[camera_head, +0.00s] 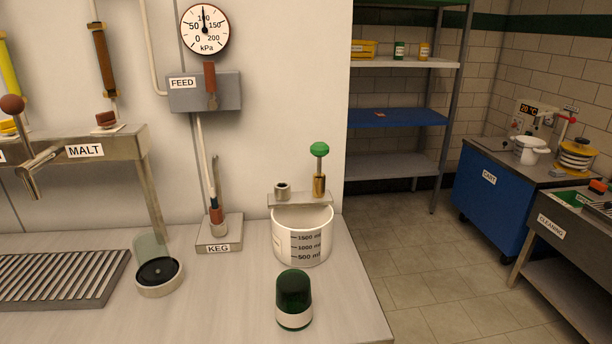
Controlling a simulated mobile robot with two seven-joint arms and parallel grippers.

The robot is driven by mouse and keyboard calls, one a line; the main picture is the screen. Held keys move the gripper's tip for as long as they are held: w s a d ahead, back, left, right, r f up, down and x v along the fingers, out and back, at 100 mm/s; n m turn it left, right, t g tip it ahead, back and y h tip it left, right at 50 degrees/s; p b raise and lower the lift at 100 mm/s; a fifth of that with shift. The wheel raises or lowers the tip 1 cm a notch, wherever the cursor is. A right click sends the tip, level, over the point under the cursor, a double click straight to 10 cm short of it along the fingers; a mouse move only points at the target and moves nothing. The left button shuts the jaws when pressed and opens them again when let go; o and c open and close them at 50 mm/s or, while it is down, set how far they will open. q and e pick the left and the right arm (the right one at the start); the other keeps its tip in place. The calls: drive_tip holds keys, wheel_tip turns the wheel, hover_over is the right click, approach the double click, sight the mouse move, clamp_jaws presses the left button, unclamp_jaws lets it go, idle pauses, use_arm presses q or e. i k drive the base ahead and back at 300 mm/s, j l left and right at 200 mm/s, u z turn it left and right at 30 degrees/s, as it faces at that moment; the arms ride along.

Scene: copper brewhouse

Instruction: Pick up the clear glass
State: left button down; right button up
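A clear, faintly green-tinted glass (150,246) stands on the steel counter at the left, below the MALT tap shelf. A round white-rimmed piece with a black top (158,275) is at its lower end; I cannot tell whether the glass stands in it or behind it. A dark green glass-like vessel with a white band (293,291) stands near the counter's front right. Neither of my grippers shows in the head view.
A slatted drip tray (62,279) lies left of the clear glass. The KEG fitting (219,232) and a white measuring jug (302,243) stand to its right. The MALT shelf (112,136) overhangs behind it. Counter in front is mostly clear.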

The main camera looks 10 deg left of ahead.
sight(156, 265)
drive_tip(key=u, duration=1.25)
drive_tip(key=j+z, duration=0.4)
drive_tip(key=k+j+z, duration=0.1)
drive_tip(key=j+z, duration=0.3)
